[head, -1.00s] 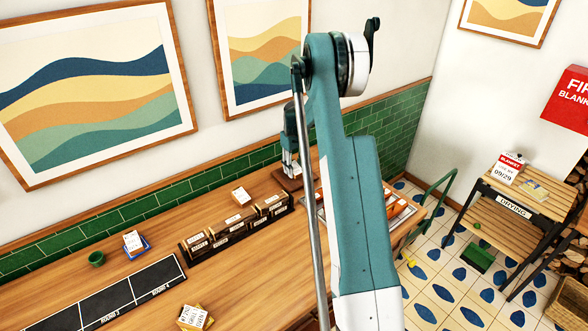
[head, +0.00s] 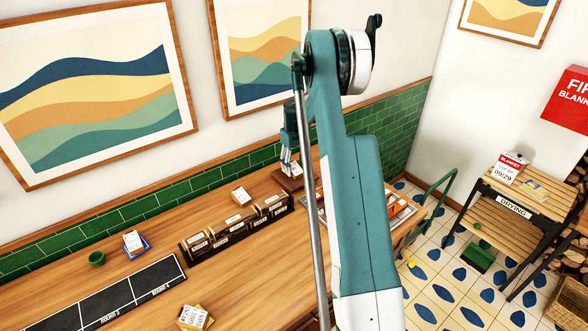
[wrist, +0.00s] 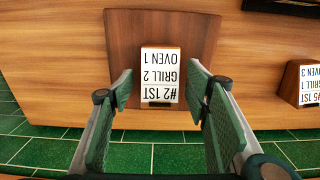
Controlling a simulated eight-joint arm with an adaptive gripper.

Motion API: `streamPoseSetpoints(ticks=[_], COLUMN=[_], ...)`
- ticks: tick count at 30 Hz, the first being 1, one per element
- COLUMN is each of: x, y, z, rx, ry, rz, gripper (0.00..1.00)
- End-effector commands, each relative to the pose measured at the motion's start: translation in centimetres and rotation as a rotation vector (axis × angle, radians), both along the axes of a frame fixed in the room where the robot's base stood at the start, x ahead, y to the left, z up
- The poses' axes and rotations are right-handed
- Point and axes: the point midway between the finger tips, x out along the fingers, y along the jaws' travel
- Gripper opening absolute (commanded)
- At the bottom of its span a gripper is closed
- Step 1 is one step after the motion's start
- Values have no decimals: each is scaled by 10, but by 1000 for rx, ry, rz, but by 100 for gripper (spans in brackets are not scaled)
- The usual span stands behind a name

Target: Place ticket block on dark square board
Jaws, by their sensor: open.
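The ticket block (wrist: 161,78), with a white label reading "#2 1ST GRILL 2 OVEN 1", rests on the dark square board (wrist: 121,40) in the wrist view. The label appears upside down there. The board (head: 283,182) also shows at the back of the counter in the head view, partly hidden by my arm. My gripper (wrist: 160,90) is open, with one finger on each side of the block and a visible gap on both sides. In the head view my gripper (head: 287,165) is just above the board.
Another ticket block (wrist: 309,84) stands to the right in the wrist view. A black rack (head: 237,228) of blocks is left of the board in the head view. Blocks on a blue base (head: 137,249) and a yellow base (head: 196,318) are farther left. Green wall tiles (wrist: 130,157) are close behind.

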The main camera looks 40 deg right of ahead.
Motion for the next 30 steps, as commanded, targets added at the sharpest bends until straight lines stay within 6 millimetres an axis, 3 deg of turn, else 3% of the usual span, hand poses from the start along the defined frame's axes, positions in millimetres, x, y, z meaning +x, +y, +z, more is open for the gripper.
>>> streamPoseSetpoints(ticks=[18, 30], x=[0, 0], y=[0, 0], z=[91, 106], rx=[0, 0], ry=[0, 0], rz=[0, 0], gripper=[47, 47])
